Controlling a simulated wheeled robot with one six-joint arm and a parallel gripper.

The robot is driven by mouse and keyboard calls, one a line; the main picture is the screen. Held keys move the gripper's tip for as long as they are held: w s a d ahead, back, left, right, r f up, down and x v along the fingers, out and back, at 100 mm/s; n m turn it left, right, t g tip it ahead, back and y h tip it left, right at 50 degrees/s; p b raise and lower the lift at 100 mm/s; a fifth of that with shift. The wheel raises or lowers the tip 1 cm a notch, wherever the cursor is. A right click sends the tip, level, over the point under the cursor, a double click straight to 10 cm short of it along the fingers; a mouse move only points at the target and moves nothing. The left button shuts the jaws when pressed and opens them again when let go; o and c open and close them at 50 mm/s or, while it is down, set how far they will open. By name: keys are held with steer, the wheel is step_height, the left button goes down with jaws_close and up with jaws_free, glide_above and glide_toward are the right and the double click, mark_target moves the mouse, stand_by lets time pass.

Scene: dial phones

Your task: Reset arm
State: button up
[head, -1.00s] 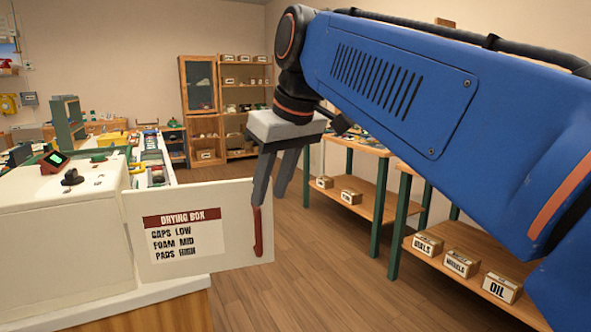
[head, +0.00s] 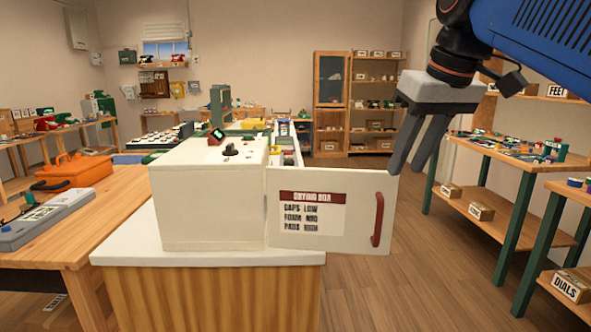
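My gripper (head: 410,165) hangs at the right of the head view, fingers pointing down with a narrow gap between them. I see nothing between the fingertips. It is just beyond or beside the upper right corner of the open door (head: 330,213) of the white drying box (head: 210,205); I cannot tell whether they touch. The door carries a label and a red handle (head: 377,220), which is clear of the fingers in the picture. The box stands on a white-topped wooden counter (head: 130,255).
A wooden table (head: 110,205) with an orange toolbox (head: 73,172) stands at left. Green-legged workbenches (head: 500,165) with boxes on lower shelves stand at right. Wooden floor (head: 430,270) is free between door and benches. Shelves (head: 375,100) stand at the back.

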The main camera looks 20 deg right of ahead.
steer(key=s+a+f, duration=0.2)
steer(key=f, duration=1.5)
steer(key=s+a+f, duration=0.2)
steer(key=a+f, duration=0.1)
steer(key=f, duration=1.4)
steer(key=shift+s+a, duration=0.15)
steer(key=shift+s, duration=0.1)
